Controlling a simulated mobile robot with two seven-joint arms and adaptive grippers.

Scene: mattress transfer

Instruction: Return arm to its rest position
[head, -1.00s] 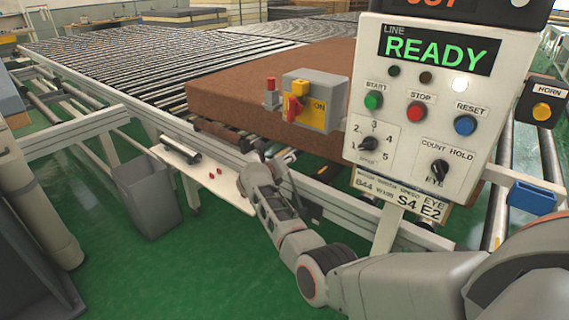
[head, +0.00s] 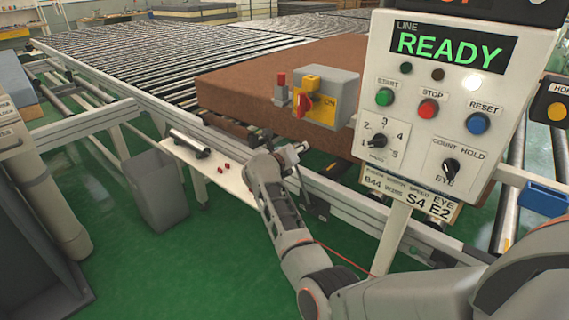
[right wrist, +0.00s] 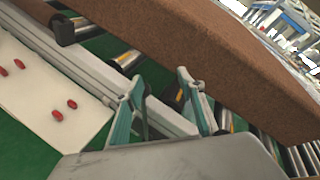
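My right arm comes in from the right in the head view and reaches forward below the control panel (head: 440,110). Its gripper (head: 294,153) is near the conveyor's front rail, in front of the brown mattress (head: 250,95) and apart from it. In the right wrist view the two teal fingers of the right gripper (right wrist: 160,82) stand apart with nothing between them. The mattress (right wrist: 215,65) lies beyond them on the rollers. The panel's screen reads READY. My left gripper is not in view.
A white shelf (head: 215,172) with small red parts juts from the conveyor rail (head: 340,195). A grey bin (head: 157,188) stands left of it. A yellow switch box (head: 325,95) with a red lever is left of the panel. Green floor (head: 210,265) is clear at the front.

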